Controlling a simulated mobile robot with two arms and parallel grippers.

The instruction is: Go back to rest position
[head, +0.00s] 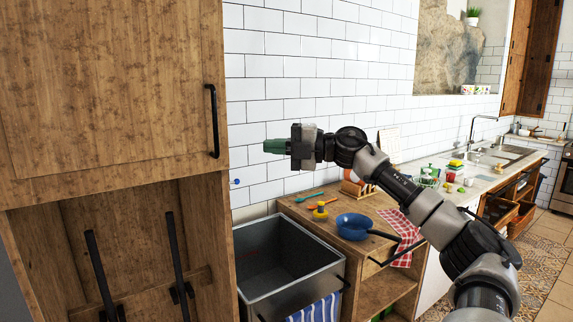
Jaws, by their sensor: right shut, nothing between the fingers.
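My right gripper (276,146) has dark green fingertips and points left. It is held in the air in front of the white tiled wall, above the grey metal bin and near the wooden cabinet. Its fingers are shut with nothing between them. My right arm reaches in from the lower right. My left gripper does not show.
A tall wooden cabinet (110,80) with a black handle (213,121) stands close on the left. A grey open bin (300,284) sits below. A blue pan (353,227) and a red checked cloth (401,235) lie on the wooden counter. A sink (502,155) is farther right.

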